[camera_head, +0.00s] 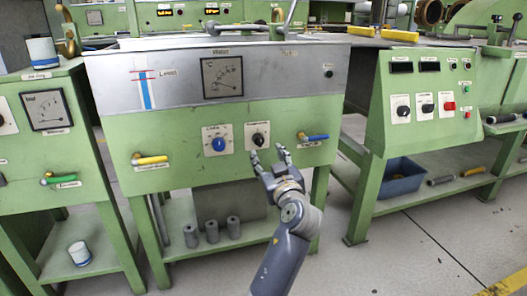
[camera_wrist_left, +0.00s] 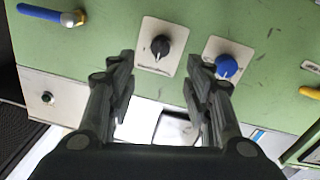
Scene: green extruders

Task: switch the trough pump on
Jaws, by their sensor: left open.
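A green trough cabinet with a grey upper strip stands in the middle of the head view. A black rotary knob (camera_head: 258,140) on a white plate sits on its front, right of a blue knob (camera_head: 218,144). The small labels are too blurred to read with certainty. My left gripper (camera_head: 269,155) is open and empty, just below and in front of the black knob. In the left wrist view, which is turned over, the black knob (camera_wrist_left: 160,46) lies beyond and between the open fingers (camera_wrist_left: 161,72). The blue knob (camera_wrist_left: 226,67) is by the right finger. My right gripper is out of view.
A blue-handled valve (camera_head: 314,137) is to the right of the knobs, and a yellow-handled one (camera_head: 150,160) to the left. A control box (camera_head: 425,100) with switches stands further right. Grey cylinders (camera_head: 212,231) stand on the lower shelf.

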